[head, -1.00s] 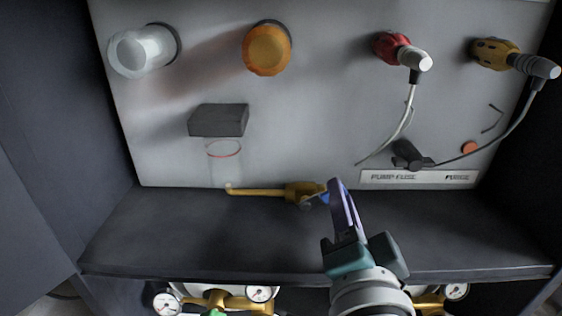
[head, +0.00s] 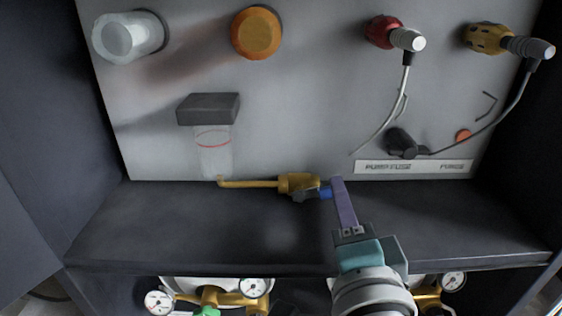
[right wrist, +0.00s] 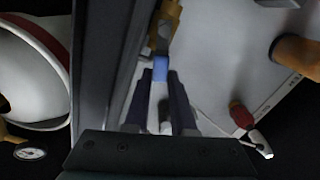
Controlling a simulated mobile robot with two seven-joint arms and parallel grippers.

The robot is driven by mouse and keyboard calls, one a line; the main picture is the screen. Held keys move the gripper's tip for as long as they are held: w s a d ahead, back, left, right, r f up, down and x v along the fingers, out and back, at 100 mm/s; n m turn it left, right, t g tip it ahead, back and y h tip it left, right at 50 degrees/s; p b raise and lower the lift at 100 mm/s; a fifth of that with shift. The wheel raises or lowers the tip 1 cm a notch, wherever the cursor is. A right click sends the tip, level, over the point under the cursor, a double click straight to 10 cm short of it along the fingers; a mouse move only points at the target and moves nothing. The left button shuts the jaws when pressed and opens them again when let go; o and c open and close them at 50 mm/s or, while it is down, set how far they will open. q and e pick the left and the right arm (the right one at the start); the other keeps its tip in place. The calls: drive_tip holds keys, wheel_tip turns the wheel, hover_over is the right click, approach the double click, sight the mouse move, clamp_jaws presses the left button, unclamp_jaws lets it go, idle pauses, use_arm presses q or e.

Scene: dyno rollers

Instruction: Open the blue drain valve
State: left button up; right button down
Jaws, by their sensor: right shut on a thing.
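The drain valve has a brass body (head: 298,183) on a thin brass pipe (head: 248,183), low in front of the grey panel. Its blue handle (head: 325,193) shows at the right end of the body. My right gripper (head: 336,187) reaches up from below and is shut on the blue handle. In the right wrist view the blue handle (right wrist: 159,86) sits between the two dark fingers (right wrist: 160,88), with the brass body (right wrist: 165,25) beyond. The fingers partly hide the handle in the head view. My left gripper is not in view.
A clear cup (head: 214,150) under a dark block (head: 208,108) stands at the pipe's left end. Red (head: 384,32) and yellow (head: 484,38) connectors with cables are at upper right. A dark shelf (head: 200,240) lies below, with gauges (head: 158,301) under its edge.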

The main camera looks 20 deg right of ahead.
drive_tip(key=c, duration=0.7)
unclamp_jaws()
drive_tip(key=shift+c, duration=0.2)
